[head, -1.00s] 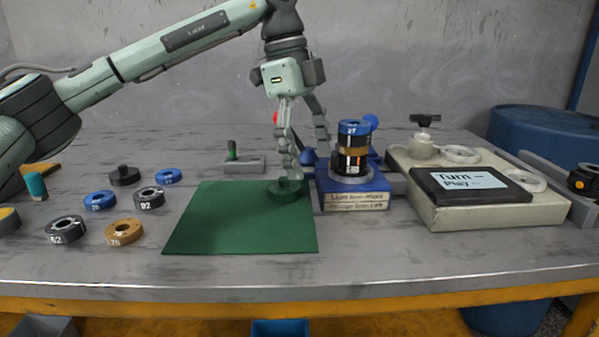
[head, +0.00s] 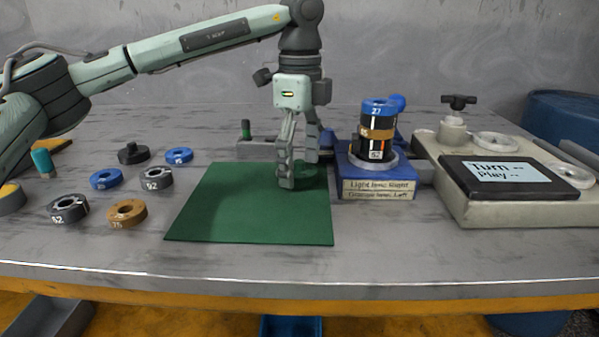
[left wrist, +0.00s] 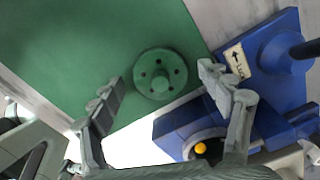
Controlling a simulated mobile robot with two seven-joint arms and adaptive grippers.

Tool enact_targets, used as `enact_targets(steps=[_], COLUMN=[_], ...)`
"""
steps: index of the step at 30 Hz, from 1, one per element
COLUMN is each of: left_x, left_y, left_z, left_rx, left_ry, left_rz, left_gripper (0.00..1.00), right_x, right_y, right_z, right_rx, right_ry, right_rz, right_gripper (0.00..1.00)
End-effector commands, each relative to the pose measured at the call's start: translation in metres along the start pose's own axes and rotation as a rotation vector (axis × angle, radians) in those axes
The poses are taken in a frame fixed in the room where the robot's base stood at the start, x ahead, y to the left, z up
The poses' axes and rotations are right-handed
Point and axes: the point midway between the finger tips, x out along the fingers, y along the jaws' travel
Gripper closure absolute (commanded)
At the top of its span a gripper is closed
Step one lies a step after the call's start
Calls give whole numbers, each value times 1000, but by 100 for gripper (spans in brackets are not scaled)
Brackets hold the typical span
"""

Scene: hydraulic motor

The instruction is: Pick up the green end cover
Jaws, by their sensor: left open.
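The green end cover (left wrist: 160,73) is a round green disc with a raised hub and a ring of small holes. It lies on the green mat (head: 240,215) near the mat's back right corner. In the head view the end cover (head: 314,176) is partly hidden behind a finger. My left gripper (head: 299,174) points down at it, open, with fingers on either side. In the left wrist view the open fingertips of the left gripper (left wrist: 160,80) stand left and right of the cover, with visible gaps. My right gripper is not in view.
A blue fixture (head: 376,187) with a stacked motor (head: 376,134) stands just right of the cover, close to one finger. A pale base with a screen (head: 510,175) is farther right. Several rings lie left of the mat, including an orange ring (head: 127,213). The front of the mat is clear.

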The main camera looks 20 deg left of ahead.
Motion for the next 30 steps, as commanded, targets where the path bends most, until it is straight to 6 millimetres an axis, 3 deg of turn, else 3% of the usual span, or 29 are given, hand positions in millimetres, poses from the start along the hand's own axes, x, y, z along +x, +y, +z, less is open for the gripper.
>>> enact_targets(steps=[5, 20, 30], left_x=[0, -1, -6], left_y=[0, 0, -1], left_z=[0, 0, -1], left_rx=[0, 1, 1], left_ry=[1, 1, 1], left_rz=[-1, -1, -3], left_gripper=[24, 86, 87], right_x=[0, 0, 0], right_y=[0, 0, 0], right_z=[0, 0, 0], right_rx=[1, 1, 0], right_ry=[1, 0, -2], right_rz=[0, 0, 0], right_gripper=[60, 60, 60])
